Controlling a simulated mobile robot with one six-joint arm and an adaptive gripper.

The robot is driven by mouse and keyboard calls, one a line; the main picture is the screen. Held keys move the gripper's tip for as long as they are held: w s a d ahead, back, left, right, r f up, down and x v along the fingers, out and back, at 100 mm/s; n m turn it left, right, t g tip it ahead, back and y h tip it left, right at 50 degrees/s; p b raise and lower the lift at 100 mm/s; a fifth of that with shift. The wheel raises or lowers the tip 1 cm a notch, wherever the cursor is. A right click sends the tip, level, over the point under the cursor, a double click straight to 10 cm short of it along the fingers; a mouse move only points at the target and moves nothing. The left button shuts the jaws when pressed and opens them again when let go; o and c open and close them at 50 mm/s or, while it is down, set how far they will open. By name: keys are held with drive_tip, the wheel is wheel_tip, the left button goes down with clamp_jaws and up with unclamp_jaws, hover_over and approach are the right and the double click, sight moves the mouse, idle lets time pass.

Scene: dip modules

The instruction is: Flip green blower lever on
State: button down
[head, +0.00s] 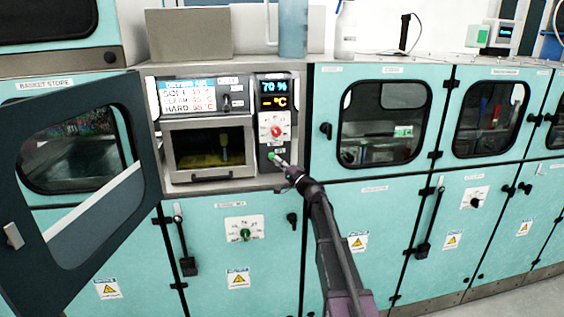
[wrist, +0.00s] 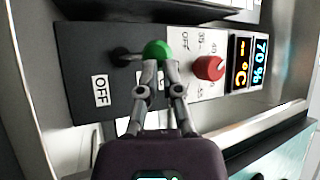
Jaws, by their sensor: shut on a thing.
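The green blower lever (wrist: 157,48) is a green ball knob on a dark stem on a dark panel in the wrist view. In the head view its green tip (head: 278,150) shows below the red dial. My gripper (wrist: 157,64) has its fingertips closed on the green knob; it also shows in the head view (head: 282,160). The fingertips hide part of the knob. An OFF label (wrist: 101,90) sits to the left in the wrist view. A second white label (wrist: 138,104) is partly covered by a finger, and I cannot read it fully.
The red dial (wrist: 208,67) is close to the right of my fingers in the wrist view. A lit display (wrist: 250,62) is beyond it. In the head view, a dark cabinet door (head: 70,175) hangs open at left. A small glass-fronted chamber (head: 210,148) is left of the panel.

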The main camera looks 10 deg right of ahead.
drive_tip(key=shift+w+d+r, duration=0.1)
drive_tip(key=shift+w+r, duration=0.2)
drive_tip(key=shift+w, duration=0.05)
drive_tip(key=shift+f, duration=0.1)
drive_tip(key=r+b+v, duration=0.1)
drive_tip(key=b+v, duration=0.3)
drive_tip(key=v, duration=1)
drive_tip(key=shift+s, duration=0.4)
